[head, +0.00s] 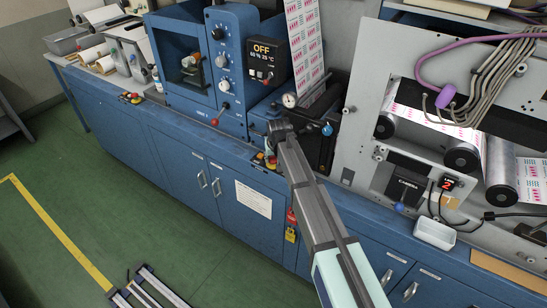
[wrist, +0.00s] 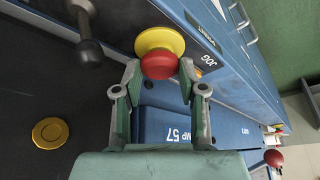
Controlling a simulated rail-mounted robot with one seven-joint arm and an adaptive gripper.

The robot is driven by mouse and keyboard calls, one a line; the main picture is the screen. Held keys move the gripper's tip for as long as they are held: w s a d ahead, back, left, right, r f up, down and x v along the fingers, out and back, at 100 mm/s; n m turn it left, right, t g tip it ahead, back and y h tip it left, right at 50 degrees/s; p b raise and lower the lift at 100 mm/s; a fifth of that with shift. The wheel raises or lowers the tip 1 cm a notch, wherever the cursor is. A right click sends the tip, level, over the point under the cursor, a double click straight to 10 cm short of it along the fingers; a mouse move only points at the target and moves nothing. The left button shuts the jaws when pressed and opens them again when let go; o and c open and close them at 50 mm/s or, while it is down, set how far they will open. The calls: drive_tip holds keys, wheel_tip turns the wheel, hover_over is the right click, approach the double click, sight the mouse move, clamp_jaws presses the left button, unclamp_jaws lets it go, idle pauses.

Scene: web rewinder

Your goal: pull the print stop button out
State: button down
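A red mushroom button on a round yellow base (wrist: 160,52) is at the top middle of the wrist view, beside a "JOG" label. My gripper (wrist: 160,68) reaches up to it, with one fingertip at each side of the red head. The fingers are apart, and I cannot tell whether either tip touches it. In the head view my gripper (head: 270,150) is over the front ledge of the blue machine, small and partly hidden by my arm. Small red and yellow controls (head: 258,157) show there.
A dark knobbed lever (wrist: 88,45) stands left of the button in the wrist view. A brass disc (wrist: 50,131) lies lower left. In the head view, a pressure gauge (head: 289,100) and a blue knob (head: 327,129) are close to my arm. Padlocks (head: 291,226) hang below the ledge.

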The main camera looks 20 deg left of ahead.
drive_tip(key=shift+r+b, duration=0.35)
drive_tip(key=shift+r, duration=0.3)
drive_tip(key=c, duration=0.6)
unclamp_jaws()
drive_tip(key=shift+c, duration=0.2)
drive_tip(key=v, duration=1.2)
drive_tip(key=shift+w, duration=0.1)
